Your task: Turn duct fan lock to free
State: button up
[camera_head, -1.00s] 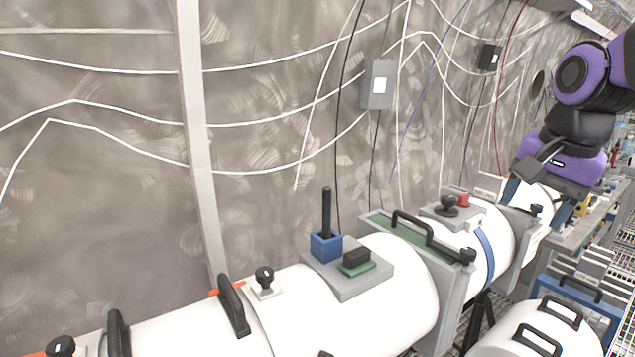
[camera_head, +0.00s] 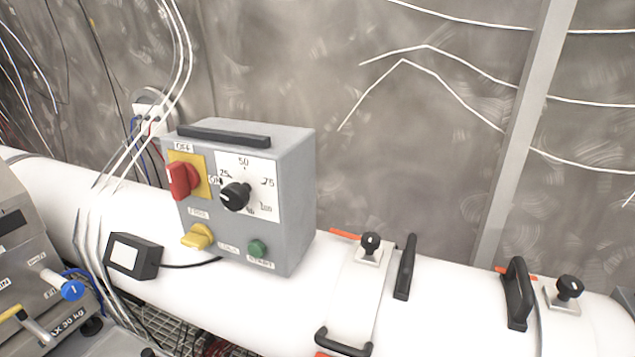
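A grey fan control box (camera_head: 296,190) stands on the white duct (camera_head: 290,310), left of centre. Low on its front is a yellow knob (camera_head: 197,237), which appears to be the lock. One small label (camera_head: 198,214) sits above the knob and another (camera_head: 228,247) to its right; both are too blurred to read surely. The knob's grip lies roughly sideways, but I cannot tell which label it points to. My gripper is not in view.
The box also carries a red switch (camera_head: 181,180) by an OFF label, a black dial (camera_head: 235,196), a green button (camera_head: 257,248) and a black top handle (camera_head: 224,136). A small black box (camera_head: 134,256) with a cable is beside it. Black handles (camera_head: 405,267) and knobs stand along the duct rightward.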

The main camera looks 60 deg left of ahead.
aim_at(200, 237)
jog(key=k+j+u, duration=0.1)
jog(key=u, duration=0.2)
jog(key=k+j+u, duration=0.1)
jog(key=j+u, duration=0.2)
jog(key=l+u, duration=0.1)
jog(key=u, duration=0.35)
jog(key=l+u, duration=0.15)
jog(key=u, duration=0.25)
jog(key=l+u, duration=0.15)
jog(key=u, duration=0.3)
jog(key=l+u, duration=0.15)
jog(key=u, duration=0.25)
